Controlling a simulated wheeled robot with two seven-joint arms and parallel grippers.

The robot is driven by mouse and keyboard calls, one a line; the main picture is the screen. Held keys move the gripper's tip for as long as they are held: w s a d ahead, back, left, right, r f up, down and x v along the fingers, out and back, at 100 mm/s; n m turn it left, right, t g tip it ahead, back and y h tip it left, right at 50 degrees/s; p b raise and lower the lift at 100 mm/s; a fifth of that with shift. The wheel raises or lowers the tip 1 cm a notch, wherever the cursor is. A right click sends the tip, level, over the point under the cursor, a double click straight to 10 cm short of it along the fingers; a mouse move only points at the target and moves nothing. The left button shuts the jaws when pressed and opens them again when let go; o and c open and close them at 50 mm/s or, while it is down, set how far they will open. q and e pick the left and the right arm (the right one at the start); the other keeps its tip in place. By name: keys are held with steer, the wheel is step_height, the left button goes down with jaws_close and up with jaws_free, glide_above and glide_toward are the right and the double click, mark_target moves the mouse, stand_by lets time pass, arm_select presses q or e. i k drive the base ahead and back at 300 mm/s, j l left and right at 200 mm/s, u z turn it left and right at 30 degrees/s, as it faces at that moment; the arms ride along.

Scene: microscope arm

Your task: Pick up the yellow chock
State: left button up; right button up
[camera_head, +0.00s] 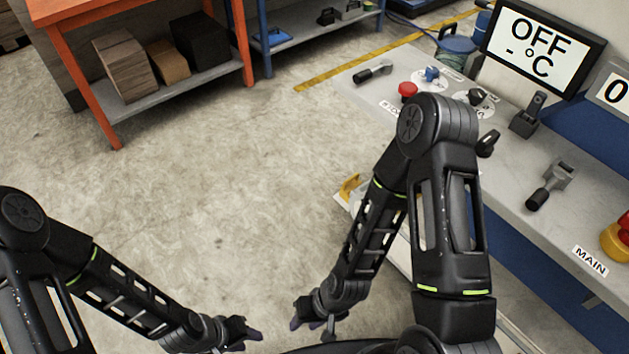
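A small yellow piece (349,186) shows at the left edge of the control bench, beside my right forearm. It looks like the yellow chock, but it is small and its lower part is hard to make out. My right gripper (313,325) hangs low over the floor at the bottom middle, below and left of the yellow piece and well apart from it. Its fingers look spread and empty. My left gripper (248,338) is at the bottom, left of the right one, also with fingers apart and nothing between them.
The control bench (402,62) on the right carries a red button (408,90), knobs, black-handled levers (537,198) and an OFF display (541,45). An orange shelf (165,97) with boxes stands at the upper left. The floor (190,200) between is clear.

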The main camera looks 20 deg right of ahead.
mark_target(353, 182)
steer(key=i+u, duration=0.15)
steer(key=i, duration=0.3)
steer(key=i+l+u, duration=0.1)
steer(key=i, duration=0.3)
steer(key=i+l+u, duration=0.15)
steer(key=i, duration=0.3)
steer(key=i+l+u, duration=0.1)
steer(key=i+l, duration=0.15)
steer(key=i, duration=0.15)
